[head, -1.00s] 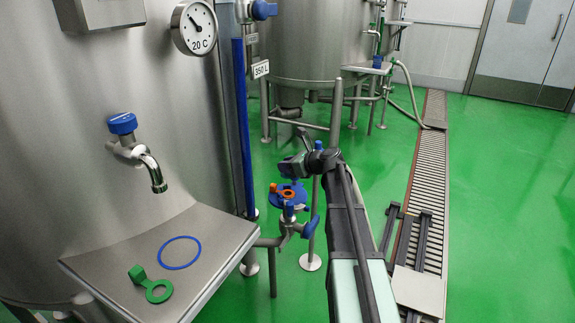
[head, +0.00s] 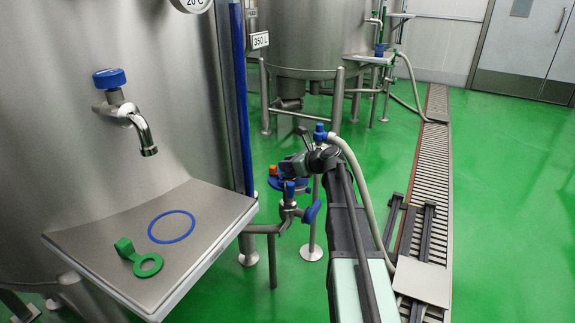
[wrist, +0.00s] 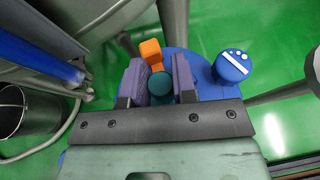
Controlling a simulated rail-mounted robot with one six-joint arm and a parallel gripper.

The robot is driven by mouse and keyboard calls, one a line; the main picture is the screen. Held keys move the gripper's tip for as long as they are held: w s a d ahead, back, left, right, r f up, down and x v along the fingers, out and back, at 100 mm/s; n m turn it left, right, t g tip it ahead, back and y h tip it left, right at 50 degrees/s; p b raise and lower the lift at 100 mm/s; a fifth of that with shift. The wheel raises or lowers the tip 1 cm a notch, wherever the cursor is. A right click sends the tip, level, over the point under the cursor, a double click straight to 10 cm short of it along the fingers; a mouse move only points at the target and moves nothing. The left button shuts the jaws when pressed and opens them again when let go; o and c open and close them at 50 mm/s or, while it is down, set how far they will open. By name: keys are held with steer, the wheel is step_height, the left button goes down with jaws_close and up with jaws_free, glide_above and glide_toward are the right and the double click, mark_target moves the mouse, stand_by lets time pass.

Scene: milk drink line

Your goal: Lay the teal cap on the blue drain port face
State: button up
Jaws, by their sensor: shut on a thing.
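The teal cap (wrist: 160,84) shows in the wrist view between the two purple fingers of my gripper (wrist: 164,83), which is shut on it. Beneath is the blue drain port face (wrist: 208,86), partly hidden by the fingers and the gripper body. From this angle I cannot tell whether the cap touches the face. In the head view my gripper (head: 288,168) is over the drain port, whose blue face (head: 273,184) shows only in part; the cap is hidden there.
An orange block-like piece (wrist: 151,52) is just beyond the fingertips. A blue knob with white marks (wrist: 232,67) stands right of the face.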

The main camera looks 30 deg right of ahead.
steer(key=shift+f, duration=0.25)
steer(key=o, duration=1)
steer(key=shift+r, duration=0.1)
steer(key=p+v, duration=0.3)
steer(key=v, duration=0.7)
steer(key=shift+s+d+r+p, duration=0.15)
steer(key=shift+s+p, duration=0.15)
steer(key=shift+p, duration=0.05)
